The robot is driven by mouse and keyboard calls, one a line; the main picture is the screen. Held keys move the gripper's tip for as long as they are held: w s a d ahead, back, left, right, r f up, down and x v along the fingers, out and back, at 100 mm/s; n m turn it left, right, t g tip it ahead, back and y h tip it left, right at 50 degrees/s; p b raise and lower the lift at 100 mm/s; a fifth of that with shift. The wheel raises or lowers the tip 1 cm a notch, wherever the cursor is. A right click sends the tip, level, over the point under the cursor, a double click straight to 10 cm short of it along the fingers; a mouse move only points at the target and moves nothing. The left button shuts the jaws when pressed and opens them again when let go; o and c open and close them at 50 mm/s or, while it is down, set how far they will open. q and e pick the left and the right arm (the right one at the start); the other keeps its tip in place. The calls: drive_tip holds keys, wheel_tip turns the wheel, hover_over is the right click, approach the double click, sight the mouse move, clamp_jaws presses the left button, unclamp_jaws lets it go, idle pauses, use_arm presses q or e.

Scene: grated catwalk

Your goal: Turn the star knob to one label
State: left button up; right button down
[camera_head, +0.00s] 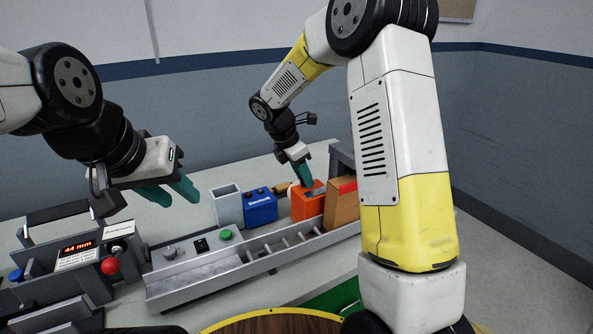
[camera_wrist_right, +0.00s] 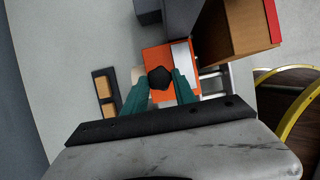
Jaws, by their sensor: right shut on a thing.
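The star knob (camera_wrist_right: 159,78) is a dark, many-sided knob on top of an orange box (camera_wrist_right: 155,58). The orange box also shows in the head view (camera_head: 306,207). My right gripper (camera_wrist_right: 160,86) points down over the box, with its teal fingers on either side of the knob, shut on it. In the head view my right gripper (camera_head: 304,177) hides the knob. No labels around the knob can be read. A pale plate (camera_wrist_right: 181,55) lies beside the knob on the box. My left gripper (camera_head: 172,190) hangs at the left, its fingers apart and empty.
A blue box (camera_head: 260,206) and a grey open bin (camera_head: 228,206) stand left of the orange box. A brown box (camera_head: 341,203) stands close on its right. A grey rail tray (camera_head: 215,275) runs in front. A device with a red display (camera_head: 78,248) stands at the left.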

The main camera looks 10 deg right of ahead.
drive_tip(key=shift+a+m, duration=0.1)
drive_tip(key=shift+m, duration=0.2)
drive_tip(key=m, duration=0.1)
drive_tip(key=m+g, duration=0.1)
drive_tip(key=m, duration=0.1)
drive_tip(key=shift+w+m+g, duration=0.25)
drive_tip(key=shift+m+g, duration=0.15)
drive_tip(key=m, duration=0.2)
drive_tip(key=m+g, duration=0.1)
drive_tip(key=m, duration=0.1)
drive_tip(key=shift+w+g, duration=0.2)
drive_tip(key=shift+g, duration=0.1)
drive_tip(key=m, duration=0.2)
drive_tip(key=m+g+y, duration=0.1)
drive_tip(key=m, duration=0.2)
drive_tip(key=shift+w+g, duration=0.15)
drive_tip(key=shift+g, duration=0.15)
drive_tip(key=m, duration=0.1)
drive_tip(key=m+y, duration=0.1)
drive_tip(key=m, duration=0.2)
drive_tip(key=shift+w+d+g, duration=0.1)
drive_tip(key=shift+d+g, duration=0.2)
drive_tip(key=shift+g, duration=0.1)
drive_tip(key=shift+m+y, duration=0.3)
drive_tip(key=c, duration=1)
unclamp_jaws()
